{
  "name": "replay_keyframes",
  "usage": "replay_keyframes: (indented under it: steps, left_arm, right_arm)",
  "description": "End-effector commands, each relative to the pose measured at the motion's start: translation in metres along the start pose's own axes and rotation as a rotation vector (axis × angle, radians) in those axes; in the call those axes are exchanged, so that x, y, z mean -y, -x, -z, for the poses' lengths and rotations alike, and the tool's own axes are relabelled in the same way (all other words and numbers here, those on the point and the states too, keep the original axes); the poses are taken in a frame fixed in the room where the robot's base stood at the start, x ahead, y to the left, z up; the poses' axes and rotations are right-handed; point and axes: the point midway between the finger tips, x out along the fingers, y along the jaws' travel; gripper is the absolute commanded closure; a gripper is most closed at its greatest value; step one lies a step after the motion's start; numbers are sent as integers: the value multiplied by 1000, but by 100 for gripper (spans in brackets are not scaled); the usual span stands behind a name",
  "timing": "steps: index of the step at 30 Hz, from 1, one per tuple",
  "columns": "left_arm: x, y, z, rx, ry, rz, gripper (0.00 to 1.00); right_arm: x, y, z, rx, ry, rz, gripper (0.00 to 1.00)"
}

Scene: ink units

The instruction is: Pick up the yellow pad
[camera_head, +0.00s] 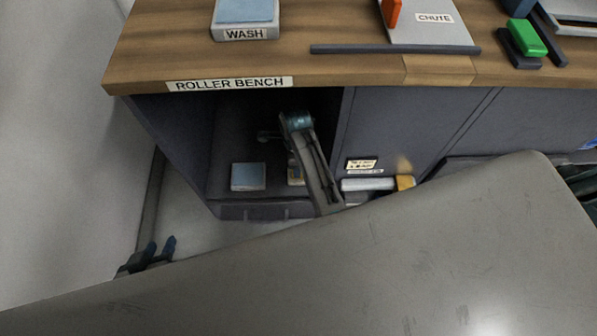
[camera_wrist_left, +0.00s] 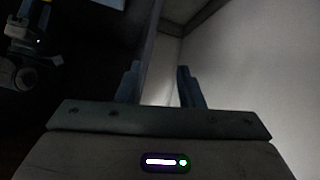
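A yellow block (camera_head: 405,183), possibly the pad, shows low at the right end of a pale bar below the cabinet door. A tan-yellow piece (camera_head: 295,176) also shows inside the open bay, mostly covered by a grey link; I cannot tell which is the pad. My left gripper (camera_head: 160,246) is outside the bay, at its lower left, apart from both and empty. In the left wrist view its two fingers (camera_wrist_left: 160,85) stand apart with a clear gap. I cannot make out my right gripper.
The roller bench (camera_head: 350,70) has a dark bay holding a grey-blue block (camera_head: 248,177). On top are a WASH tray (camera_head: 245,33), a chute plate (camera_head: 440,30) and a green block (camera_head: 527,38). A large grey surface fills the foreground. Pale floor lies left.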

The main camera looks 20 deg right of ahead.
Motion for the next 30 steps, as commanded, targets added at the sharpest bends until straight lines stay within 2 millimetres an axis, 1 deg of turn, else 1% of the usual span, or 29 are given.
replay_keyframes:
  steps: [1, 5, 8, 15, 18, 21, 25, 30]
  left_arm:
    - [0, -1, -1, -8, 4, -2, 66]
    - [0, -2, 3, -34, 6, -3, 66]
    - [1, -5, 16, -93, -2, 0, 66]
    - [4, -7, 67, -333, -35, 9, 66]
    - [4, -4, 86, -425, -47, 12, 66]
    - [4, -1, 100, -493, -56, 13, 66]
    - [4, 1, 110, -536, -62, 14, 66]
    - [4, 2, 111, -542, -63, 14, 66]
  right_arm:
    - [0, -5, 0, 0, 0, -1, 40]
    - [0, -10, 0, 1, 1, 0, 40]
    - [0, -17, 1, 1, 1, 0, 40]
    - [1, -40, 3, 1, 2, 0, 40]
    - [1, -50, 3, 1, 1, 0, 40]
    - [1, -56, 3, 1, 1, 0, 40]
    - [1, -59, 3, 1, 1, 1, 40]
    - [1, -59, 3, 1, 1, 1, 40]
